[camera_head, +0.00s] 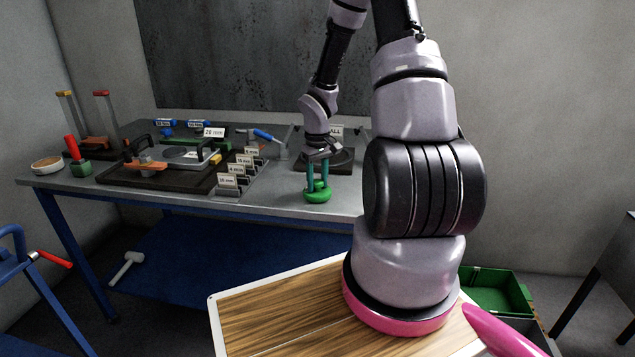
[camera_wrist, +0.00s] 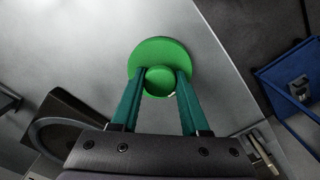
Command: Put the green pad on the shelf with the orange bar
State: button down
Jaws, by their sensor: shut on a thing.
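The green pad (camera_head: 318,196) is a round green disc with a raised knob, over the front part of the grey workbench (camera_head: 275,198). In the wrist view the pad (camera_wrist: 150,52) shows from above, near the bench edge. My gripper (camera_head: 318,184) points down with its teal fingers shut on the knob; the fingers (camera_wrist: 160,82) flank it in the wrist view. I cannot tell whether the pad touches the bench. An orange bar-like piece (camera_head: 147,165) lies on a dark tray at the bench's left. I cannot make out which part is the shelf.
Small labelled stands (camera_head: 229,184) line the tray's right side. A red-handled green block (camera_head: 77,158), a round dish (camera_head: 47,164) and tall capped posts stand at far left.

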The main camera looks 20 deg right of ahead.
jog(key=shift+c, duration=2)
grip_release()
jog(key=shift+f, duration=0.1)
